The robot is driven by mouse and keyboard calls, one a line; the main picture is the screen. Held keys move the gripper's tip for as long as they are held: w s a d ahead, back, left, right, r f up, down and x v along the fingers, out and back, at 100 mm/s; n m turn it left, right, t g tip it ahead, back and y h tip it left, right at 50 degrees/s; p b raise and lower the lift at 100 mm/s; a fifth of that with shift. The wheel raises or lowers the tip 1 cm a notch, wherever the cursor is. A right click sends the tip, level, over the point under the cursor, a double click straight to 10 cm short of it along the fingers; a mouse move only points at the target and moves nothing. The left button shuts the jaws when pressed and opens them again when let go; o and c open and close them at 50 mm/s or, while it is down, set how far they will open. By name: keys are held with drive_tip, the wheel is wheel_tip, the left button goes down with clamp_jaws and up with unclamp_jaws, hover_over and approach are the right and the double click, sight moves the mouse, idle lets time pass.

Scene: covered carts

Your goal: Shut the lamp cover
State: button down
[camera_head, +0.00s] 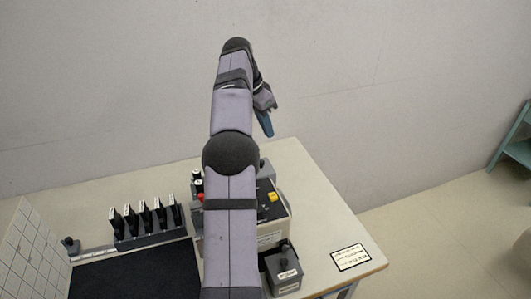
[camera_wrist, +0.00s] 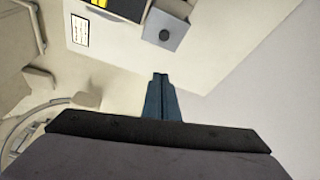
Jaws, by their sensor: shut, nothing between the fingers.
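My gripper (camera_head: 264,123) is in the air above the back part of the table, and its blue fingers point down. In the wrist view its fingers (camera_wrist: 160,76) are together and empty, apart from everything on the table. No part is clearly marked as the lamp cover. A grey square part with a dark round top (camera_wrist: 165,30) lies beyond the fingertips in the wrist view. A control box (camera_head: 272,232) with a yellow knob (camera_head: 272,197) stands partly hidden behind my arm. Whether any cover on it is open or shut I cannot tell.
A small grey box with a dark knob (camera_head: 283,272) stands at the front. A row of black upright pieces (camera_head: 147,222) stands left, behind a dark mat (camera_head: 140,278). A printed card (camera_head: 350,257) lies at the table's right edge. The wall is behind; a green shelf (camera_head: 517,145) stands far right.

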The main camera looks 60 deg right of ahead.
drive_tip(key=p, duration=0.2)
hover_over(265, 165)
drive_tip(key=s+d, duration=0.2)
drive_tip(key=d, duration=0.1)
wheel_tip(265, 165, down, 8)
drive_tip(key=f, duration=0.1)
drive_tip(key=shift+w+a+p, duration=0.35)
drive_tip(key=shift+a+p, duration=0.1)
drive_tip(key=shift+a, duration=0.1)
drive_tip(key=shift+w+a+p, duration=0.3)
drive_tip(key=shift+a+p, duration=0.1)
drive_tip(key=shift+a, duration=0.1)
drive_tip(key=shift+w+a+f, duration=0.2)
drive_tip(key=shift+w+a, duration=0.1)
drive_tip(key=shift+a, duration=0.1)
drive_tip(key=shift+a, duration=0.1)
drive_tip(key=shift+w+a, duration=0.15)
drive_tip(key=shift+w, duration=0.1)
drive_tip(key=w+a+b, duration=0.2)
drive_tip(key=w+a, duration=0.3)
drive_tip(key=a, duration=0.1)
drive_tip(key=shift+w+b, duration=0.3)
drive_tip(key=shift+w, duration=0.2)
